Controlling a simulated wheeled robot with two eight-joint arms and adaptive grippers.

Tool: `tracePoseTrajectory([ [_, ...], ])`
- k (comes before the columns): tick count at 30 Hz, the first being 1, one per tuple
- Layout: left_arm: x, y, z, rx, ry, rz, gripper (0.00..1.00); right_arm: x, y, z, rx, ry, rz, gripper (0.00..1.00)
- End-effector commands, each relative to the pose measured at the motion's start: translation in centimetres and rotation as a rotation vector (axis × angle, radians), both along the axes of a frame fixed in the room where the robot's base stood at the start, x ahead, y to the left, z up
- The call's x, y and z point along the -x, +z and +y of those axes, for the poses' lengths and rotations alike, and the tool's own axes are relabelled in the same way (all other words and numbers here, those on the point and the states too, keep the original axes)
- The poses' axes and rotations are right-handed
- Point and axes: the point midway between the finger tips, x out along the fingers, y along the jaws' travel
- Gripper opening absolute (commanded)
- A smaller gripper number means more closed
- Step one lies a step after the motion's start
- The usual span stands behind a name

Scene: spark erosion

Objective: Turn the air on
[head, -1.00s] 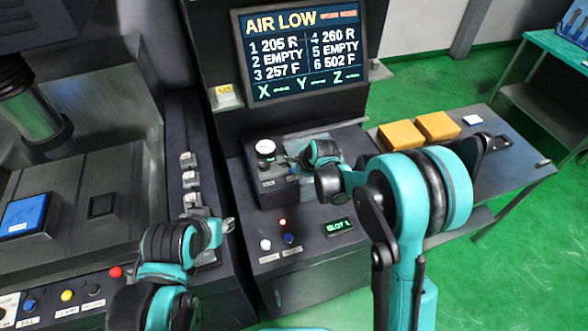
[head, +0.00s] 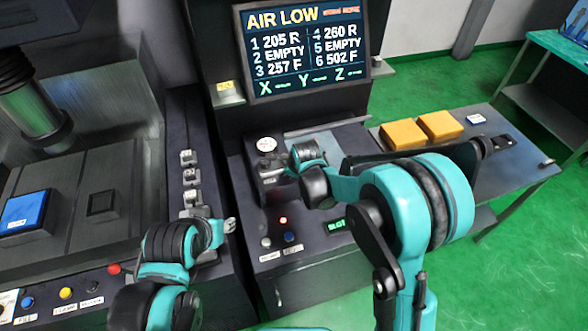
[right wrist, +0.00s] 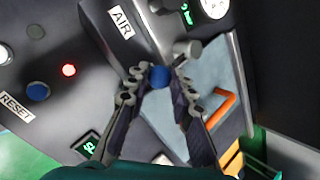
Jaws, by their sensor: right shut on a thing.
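The air unit is a dark box with a round white gauge (head: 266,144) on the grey console. In the right wrist view its AIR label (right wrist: 121,22) and part of the gauge (right wrist: 214,8) show. My right gripper (right wrist: 157,80) is shut on a blue-tipped air handle (right wrist: 158,76), which sits between its fingertips beside the box. In the head view my right gripper (head: 276,174) covers much of the box front. My left gripper (head: 229,226) is over the console edge at left, away from the air unit; its fingers are too small to read. The screen (head: 304,50) reads AIR LOW.
Below the air unit are a lit red lamp (head: 283,220), a blue RESET button (head: 290,236) and a white button (head: 265,242). Yellow blocks (head: 402,134) lie on the side table at right. A blue block (head: 25,211) is on the machine bed at left.

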Motion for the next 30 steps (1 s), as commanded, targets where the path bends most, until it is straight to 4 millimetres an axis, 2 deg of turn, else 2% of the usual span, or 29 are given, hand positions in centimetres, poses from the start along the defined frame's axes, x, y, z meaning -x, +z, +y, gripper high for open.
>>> tracePoseTrajectory([
  [10,0.0,-0.1,0.0,0.000,0.000,0.000,0.40,0.1,0.0,0.3,-0.005,-0.016,0.000,0.00],
  [11,0.0,-0.1,0.0,0.000,0.000,0.000,0.40,0.1,0.0,0.3,-0.005,-0.016,0.000,0.28],
  [13,0.0,-0.1,0.0,0.000,0.000,0.000,0.40,0.1,0.0,0.3,-0.004,-0.015,0.000,0.46],
  [23,0.0,-0.1,0.0,0.000,0.000,0.000,0.40,0.1,0.1,0.2,-0.003,-0.016,0.000,0.47],
  [26,0.0,-0.1,0.0,0.000,0.000,0.000,0.40,0.5,0.8,0.1,-0.003,-0.016,0.000,0.47],
  [30,0.0,-0.1,0.0,0.000,0.000,0.000,0.40,1.7,2.6,-0.3,-0.003,-0.016,0.000,0.47],
])
